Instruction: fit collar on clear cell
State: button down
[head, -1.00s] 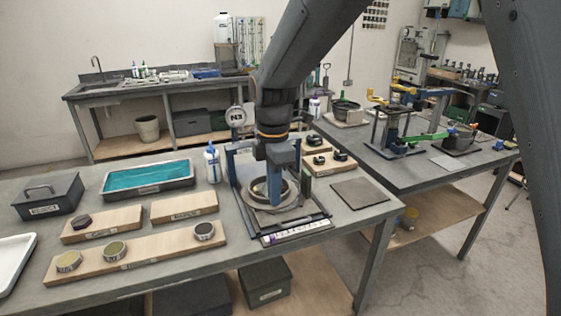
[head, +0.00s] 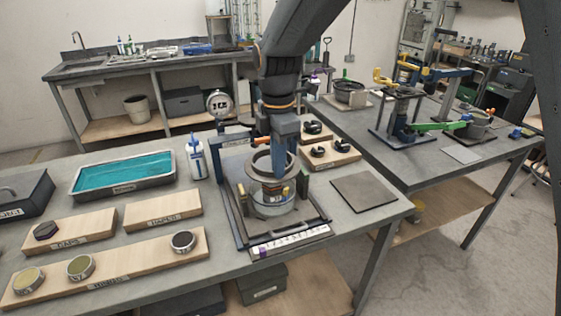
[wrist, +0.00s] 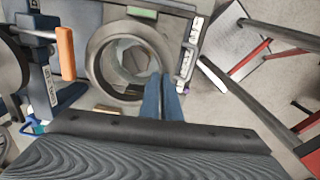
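The collar, a dark grey ring (head: 254,166), is above the clear cell (head: 270,207) in the head view, with a visible gap between them. The clear cell is a short transparent cylinder standing in a dark frame fixture (head: 231,212). My gripper (head: 282,172) has its blue fingers closed on the collar's rim, on the right side. In the wrist view the fingers (wrist: 161,97) meet the lower right rim of the collar (wrist: 98,72), and the cell shows through its opening. How exactly the collar lines up with the cell is hard to tell.
A white bottle (head: 196,160) and a round dial gauge (head: 219,104) stand at the fixture's left and back. A wooden block with black clips (head: 338,158) and a dark flat plate (head: 362,193) lie to the right. A teal-filled tray (head: 124,175) and labelled wooden boards (head: 112,265) are left.

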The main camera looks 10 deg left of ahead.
aim_at(278, 188)
jog(key=shift+f+b, duration=1.35)
jog(key=shift+f, duration=0.55)
jog(key=shift+f+b, duration=0.55)
jog(key=shift+f, duration=1.15)
jog(key=shift+f, duration=0.3)
jog(key=c, duration=1.9)
grip_release()
jog(key=shift+r, duration=0.1)
